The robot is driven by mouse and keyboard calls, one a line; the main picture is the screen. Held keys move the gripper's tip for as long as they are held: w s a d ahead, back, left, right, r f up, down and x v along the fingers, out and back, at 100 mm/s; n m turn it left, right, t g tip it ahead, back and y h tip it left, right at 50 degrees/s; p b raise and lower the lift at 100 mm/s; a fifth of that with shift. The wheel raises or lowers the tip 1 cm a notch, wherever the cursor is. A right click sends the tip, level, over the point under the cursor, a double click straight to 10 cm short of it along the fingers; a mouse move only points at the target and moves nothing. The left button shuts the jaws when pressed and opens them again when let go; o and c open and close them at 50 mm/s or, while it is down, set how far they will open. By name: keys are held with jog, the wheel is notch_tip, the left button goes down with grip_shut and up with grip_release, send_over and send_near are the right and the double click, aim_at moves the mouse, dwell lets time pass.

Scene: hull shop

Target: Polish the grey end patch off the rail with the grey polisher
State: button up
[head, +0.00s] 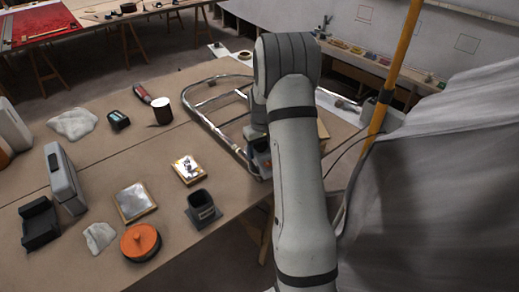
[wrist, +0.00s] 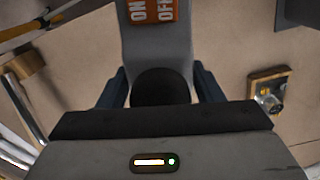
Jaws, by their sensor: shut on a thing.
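My gripper (wrist: 160,88) is shut on a grey tool (wrist: 155,45) with an orange ON/OFF switch, which I take to be the grey polisher. Its working face is hidden in the wrist view. In the head view my arm hides most of the gripper and tool, beside the near part of the rail. The rail (head: 200,110) is a bent shiny tube frame lying on the bench. Part of its tubing shows at the left edge of the wrist view (wrist: 22,107). I cannot make out the grey end patch or whether the tool touches the rail.
Near the rail are a block with a metal piece (head: 188,170) and a dark square cup (head: 202,208). A grey sheet (head: 440,180) hangs right.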

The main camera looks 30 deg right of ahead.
jog(key=shift+s+d, duration=0.1)
jog(key=shift+s, duration=0.3)
jog(key=shift+s+r, duration=0.15)
jog(key=shift+s, duration=0.2)
jog(key=r, duration=0.1)
jog(key=r+p, duration=0.1)
jog(key=shift+w+r, duration=0.2)
jog(key=shift+r, duration=0.1)
jog(key=shift+s+d+r+p, duration=0.1)
jog(key=shift+r+p, duration=1.4)
jog(key=shift+r, duration=1.25)
